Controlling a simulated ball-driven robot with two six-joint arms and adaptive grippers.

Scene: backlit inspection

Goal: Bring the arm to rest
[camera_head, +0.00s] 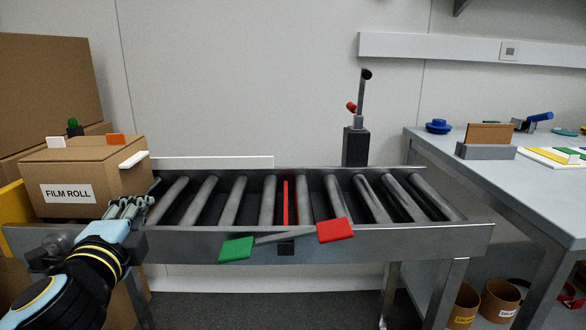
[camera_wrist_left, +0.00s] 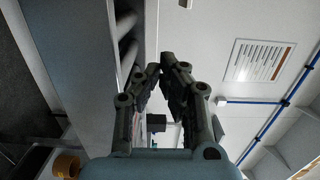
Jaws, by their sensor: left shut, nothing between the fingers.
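My left gripper (camera_head: 128,206) reaches in from the lower left in the head view, in front of the film roll box and beside the left end of the roller conveyor. In the left wrist view my left gripper (camera_wrist_left: 166,66) has its fingertips together with nothing between them. The jaws point up in that view, with the conveyor's metal side along the left of them. My right gripper does not show in either view.
A cardboard box marked FILM ROLL (camera_head: 70,192) stands at the left. The roller conveyor (camera_head: 330,241) carries a green and red lever (camera_head: 336,230) on its front. A grey bench (camera_head: 500,180) stands right. Brown bins (camera_head: 500,300) sit below it.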

